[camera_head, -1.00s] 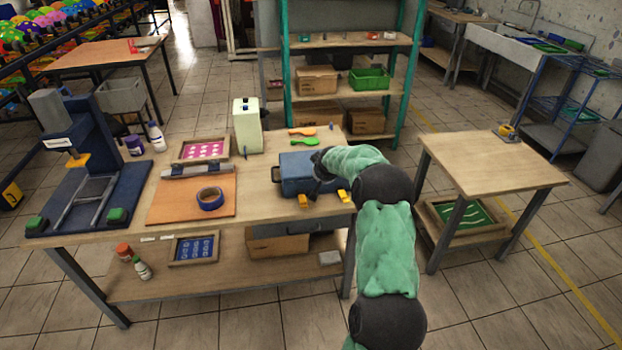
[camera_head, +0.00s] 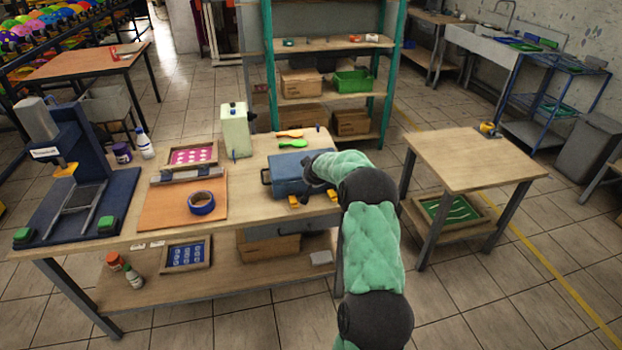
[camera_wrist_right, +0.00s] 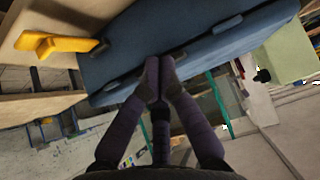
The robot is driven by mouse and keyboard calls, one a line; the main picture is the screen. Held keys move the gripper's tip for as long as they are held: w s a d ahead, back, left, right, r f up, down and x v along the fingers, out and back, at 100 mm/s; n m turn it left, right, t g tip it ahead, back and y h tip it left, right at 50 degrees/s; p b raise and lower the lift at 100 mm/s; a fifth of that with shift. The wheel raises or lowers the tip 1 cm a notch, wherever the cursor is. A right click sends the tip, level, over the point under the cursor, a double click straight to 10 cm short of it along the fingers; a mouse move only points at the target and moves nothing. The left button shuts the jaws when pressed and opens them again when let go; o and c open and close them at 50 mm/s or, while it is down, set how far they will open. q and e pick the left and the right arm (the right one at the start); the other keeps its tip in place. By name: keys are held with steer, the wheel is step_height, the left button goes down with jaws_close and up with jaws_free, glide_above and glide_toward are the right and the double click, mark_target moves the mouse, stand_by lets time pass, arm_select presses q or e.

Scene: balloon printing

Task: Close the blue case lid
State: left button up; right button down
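The blue case (camera_head: 287,172) stands on the wooden workbench, with its top looking flat and lowered in the head view. Its handle faces left. In the wrist view, the case (camera_wrist_right: 190,35) fills the upper middle, tilted in the picture. My right gripper (camera_head: 309,178) is at the right front of the case, partly hidden by its own wrist. In the wrist view, the right gripper's fingertips (camera_wrist_right: 160,64) are together at the case's edge, with nothing visible between them. Whether they touch it is unclear. My left gripper is not in view.
Yellow pieces (camera_head: 299,201) lie in front of the case. Orange and green paddles (camera_head: 291,143) lie behind it, and a pale canister (camera_head: 236,131) stands to the left. A tape roll (camera_head: 201,203) sits on an orange board. A side table (camera_head: 470,160) is at right.

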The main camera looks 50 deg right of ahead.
steer(key=s+a+p, duration=0.1)
steer(key=s+a, duration=0.5)
steer(key=s, duration=0.1)
steer(key=shift+r, duration=0.35)
steer(key=w+a+f+n+y, duration=0.1)
steer(key=a+f+y, duration=0.1)
steer(key=a+f, duration=0.65)
steer(key=w+a+f+n+g+y, duration=0.15)
steer(key=a+f, duration=0.35)
steer(key=a, duration=0.7)
steer(key=w+a+f+t+y, duration=0.1)
steer(key=a+f+y, duration=0.2)
steer(key=a+f, duration=0.55)
steer(key=s+a+f+n+g+y, duration=0.1)
steer(key=s+a+f+g, duration=0.1)
steer(key=s+a, duration=0.7)
steer(key=s+a+f+n+g+y, duration=0.2)
steer(key=s+a, duration=0.8)
steer(key=a, duration=0.8)
steer(key=shift+f+g, duration=0.65)
steer(key=shift+g, duration=0.1)
